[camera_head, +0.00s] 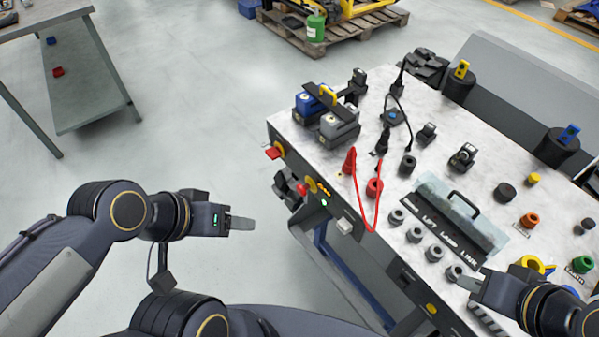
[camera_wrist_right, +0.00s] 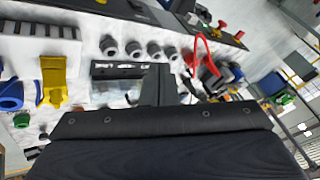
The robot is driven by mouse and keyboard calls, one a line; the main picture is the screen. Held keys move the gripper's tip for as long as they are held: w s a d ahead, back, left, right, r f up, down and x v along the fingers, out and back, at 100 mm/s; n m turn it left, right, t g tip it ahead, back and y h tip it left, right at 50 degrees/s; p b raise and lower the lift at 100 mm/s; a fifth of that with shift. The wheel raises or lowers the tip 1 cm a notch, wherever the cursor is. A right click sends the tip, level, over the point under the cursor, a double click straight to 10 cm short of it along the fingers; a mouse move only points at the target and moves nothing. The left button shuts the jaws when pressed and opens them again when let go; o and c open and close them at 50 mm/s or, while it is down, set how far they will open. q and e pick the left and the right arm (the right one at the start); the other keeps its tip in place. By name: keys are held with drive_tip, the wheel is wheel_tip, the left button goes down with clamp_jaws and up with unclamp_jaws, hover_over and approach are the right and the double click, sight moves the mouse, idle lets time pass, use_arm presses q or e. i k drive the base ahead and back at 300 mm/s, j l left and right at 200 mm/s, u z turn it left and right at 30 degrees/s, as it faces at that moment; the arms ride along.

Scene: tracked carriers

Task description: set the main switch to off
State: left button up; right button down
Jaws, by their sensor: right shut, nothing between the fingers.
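A red handle (camera_head: 273,151) sticks out from the front side of the workbench near its left corner. A second red knob with yellow beside it (camera_head: 302,188) sits lower along the same side. I cannot tell which is the main switch or how it is set. In the right wrist view a red knob (camera_wrist_right: 222,25) shows at the top. My right gripper (camera_head: 470,284) is shut and empty over the bench's near right part, far from both red parts. My left gripper (camera_head: 241,223) is left of the bench, over the floor, apart from the red parts; its finger gap is unclear.
The bench top holds blue and grey blocks (camera_head: 338,127), a red cable (camera_head: 359,200), several dark round sockets in a row and a clear panel with a black handle (camera_head: 463,204). A metal table (camera_head: 95,85) stands at the left. The floor between is clear.

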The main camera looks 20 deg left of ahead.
sight(273, 152)
drive_tip(key=j, duration=1.5)
drive_tip(key=z, duration=0.05)
